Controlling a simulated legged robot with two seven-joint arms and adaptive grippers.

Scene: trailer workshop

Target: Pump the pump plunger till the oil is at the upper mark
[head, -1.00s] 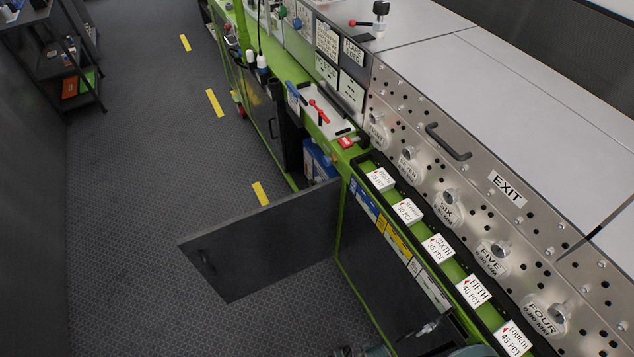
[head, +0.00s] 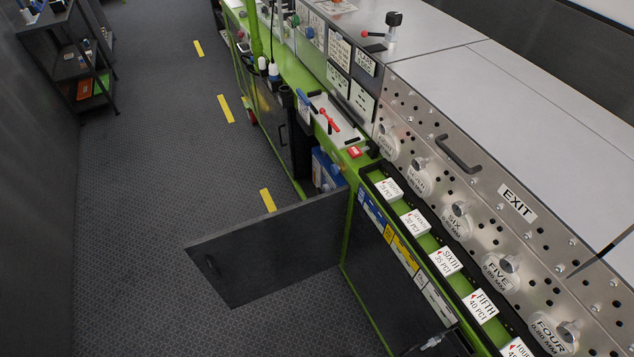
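Neither of my grippers is in the head view. I cannot make out a pump plunger, an oil level or an upper mark for certain. A red lever (head: 328,120) and a blue lever (head: 303,97) stand on a light plate on the green bench, in the upper middle. A blue and white container (head: 325,169) sits below the bench, partly hidden behind an open dark door (head: 265,250).
The open door sticks out left from the green bench frame across the floor. A steel panel (head: 480,200) with labelled knobs runs along the right. A dark shelf (head: 75,65) stands at upper left. The grey floor (head: 150,180) between is clear.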

